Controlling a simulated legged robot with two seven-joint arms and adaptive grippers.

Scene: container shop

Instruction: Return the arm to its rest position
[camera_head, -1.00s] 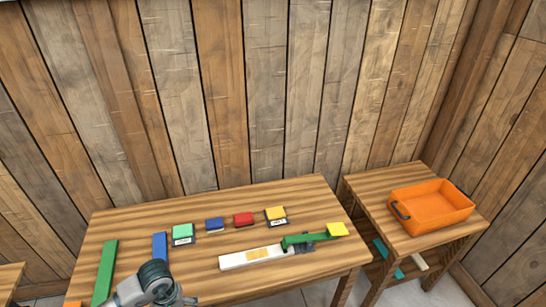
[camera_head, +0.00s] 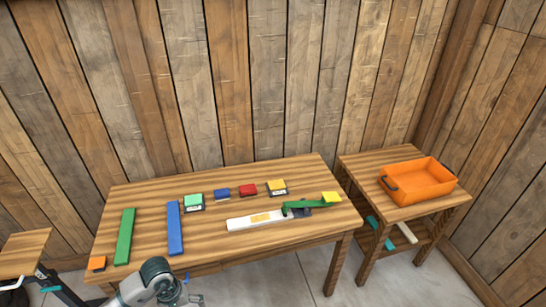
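One of my arms comes in at the bottom left, its grey and dark teal joint at the table's front edge. What looks like the end of my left gripper (camera_head: 194,299) shows small and partly cut off at the bottom edge. Whether its fingers are open cannot be told. I see nothing held there. It lies in front of the wooden table (camera_head: 140,215), apart from the objects on it. My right gripper is not in view.
On the table are a green bar (camera_head: 124,236), a blue bar (camera_head: 175,228), several small coloured blocks, and a white base (camera_head: 257,220) with a green piece. An orange crate (camera_head: 418,181) stands on the right side table. A small stool (camera_head: 24,250) is at left.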

